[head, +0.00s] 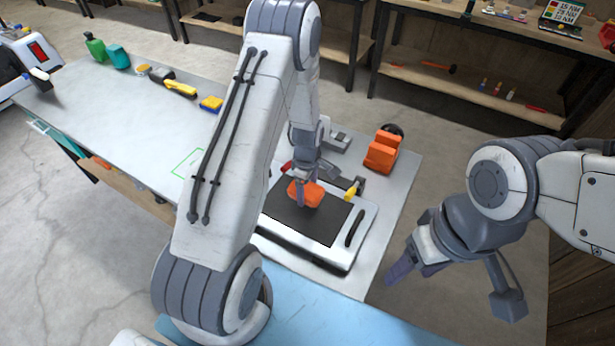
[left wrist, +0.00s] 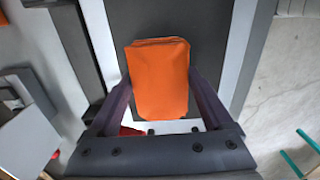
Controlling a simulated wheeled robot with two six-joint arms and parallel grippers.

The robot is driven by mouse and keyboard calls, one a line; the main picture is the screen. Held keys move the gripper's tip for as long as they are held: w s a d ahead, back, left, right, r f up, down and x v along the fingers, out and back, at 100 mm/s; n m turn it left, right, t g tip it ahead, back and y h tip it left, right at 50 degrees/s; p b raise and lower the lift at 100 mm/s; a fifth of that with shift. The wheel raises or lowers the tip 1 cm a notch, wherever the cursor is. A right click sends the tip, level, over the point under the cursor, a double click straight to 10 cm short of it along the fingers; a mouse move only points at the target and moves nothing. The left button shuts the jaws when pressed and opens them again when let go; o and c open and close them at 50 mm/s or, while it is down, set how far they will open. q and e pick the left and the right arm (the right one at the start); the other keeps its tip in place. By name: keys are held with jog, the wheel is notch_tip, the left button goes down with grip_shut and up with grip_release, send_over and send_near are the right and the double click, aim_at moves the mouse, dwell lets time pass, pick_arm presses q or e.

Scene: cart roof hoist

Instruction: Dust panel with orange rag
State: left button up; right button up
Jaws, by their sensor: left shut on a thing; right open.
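The panel (head: 305,231) is a dark flat rectangle set in a white frame with a dark handle, lying on the grey table. It also shows in the left wrist view as a dark surface (left wrist: 186,18). My left gripper (head: 303,187) is over the panel and shut on the orange rag (head: 306,195). In the left wrist view the rag (left wrist: 160,78) sits between the two fingers, over the dark panel. Whether the rag touches the panel is hard to tell. My right gripper (head: 408,265) is open and empty, off the table's right side.
An orange block-like object (head: 381,153) stands behind the panel on the right. A yellow-tipped item (head: 351,190) lies by the panel's back edge. Bottles (head: 95,47) and several small tools are at the table's far left. The table's middle left is clear around a green outline (head: 187,163).

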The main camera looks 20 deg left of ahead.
aim_at(308, 189)
pick_arm(q)
jog(key=shift+r+p, duration=1.25)
jog(key=shift+r, duration=0.8)
jog(key=shift+d, duration=0.1)
